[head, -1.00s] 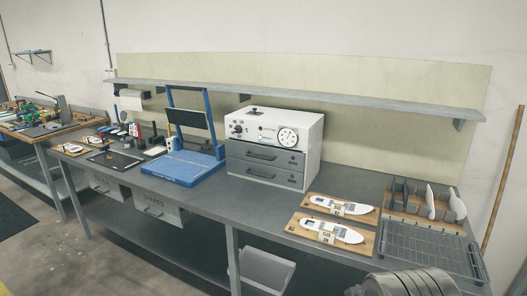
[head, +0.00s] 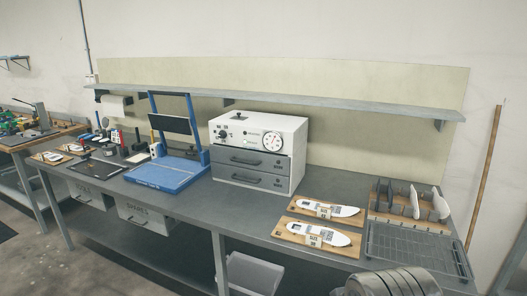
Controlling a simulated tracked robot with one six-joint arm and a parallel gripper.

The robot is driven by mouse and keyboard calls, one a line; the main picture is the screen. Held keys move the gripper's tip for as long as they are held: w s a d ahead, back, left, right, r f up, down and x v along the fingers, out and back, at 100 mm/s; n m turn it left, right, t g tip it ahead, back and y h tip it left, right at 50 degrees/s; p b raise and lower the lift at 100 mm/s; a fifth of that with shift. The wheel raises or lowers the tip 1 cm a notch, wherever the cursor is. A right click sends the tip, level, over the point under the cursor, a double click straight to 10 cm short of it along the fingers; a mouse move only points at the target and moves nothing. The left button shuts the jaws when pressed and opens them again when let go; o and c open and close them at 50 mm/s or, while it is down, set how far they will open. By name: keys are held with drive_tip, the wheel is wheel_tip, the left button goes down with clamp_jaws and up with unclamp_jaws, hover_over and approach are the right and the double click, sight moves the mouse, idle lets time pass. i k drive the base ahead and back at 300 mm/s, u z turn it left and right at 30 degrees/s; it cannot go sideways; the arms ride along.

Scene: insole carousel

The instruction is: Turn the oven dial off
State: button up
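The oven (head: 258,151) is a white box with two grey drawers, standing on the workbench in the middle of the head view. Its front panel carries a small black dial (head: 222,134) at the upper left and a round white gauge (head: 271,142) at the right. The dial's exact setting is too small to read. Both drawers look shut. A grey ribbed part of my own body shows at the bottom right edge. My gripper is not in view.
Left of the oven stands a blue press frame (head: 166,172). Right of it lie two wooden boards with white insoles (head: 318,234), a rack (head: 410,203) and a wire tray (head: 416,247). A shelf (head: 290,104) runs above. Bare bench (head: 235,212) lies before the oven.

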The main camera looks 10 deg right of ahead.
sight(222, 134)
drive_tip(key=k, duration=1.3)
drive_tip(key=u, duration=0.4)
drive_tip(key=i, duration=0.65)
drive_tip(key=u, duration=0.65)
drive_tip(key=i, duration=0.8)
drive_tip(key=u, duration=0.55)
drive_tip(key=i, duration=1.45)
